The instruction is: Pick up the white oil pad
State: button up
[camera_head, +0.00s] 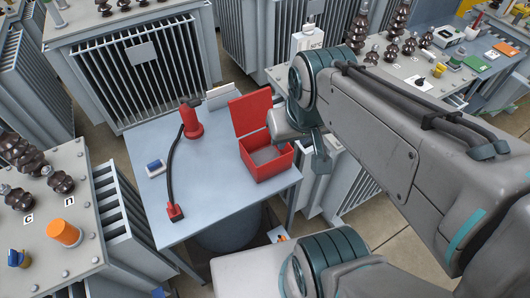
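No thing in view can be told for certain as the white oil pad. A pale, flat-looking white item (220,96) stands at the back edge of the blue-grey table (205,200), behind the red box. A small blue and white item (155,168) lies near the table's left edge. The open red box (266,164) sits at the table's right side with its lid up; its inside looks grey. My gripper (320,158) seems to be the teal-grey part just right of the box, partly hidden by my arm; its fingers cannot be made out.
A red tool (193,122) stands on the table, with a black cable running to a red piece (175,212) at the front left. The table's middle is clear. Large grey finned transformers (137,58) with brown insulators crowd around. More small items lie on a grey top at upper right.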

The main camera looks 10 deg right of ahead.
aim_at(156, 168)
jog(key=u, duration=1.6)
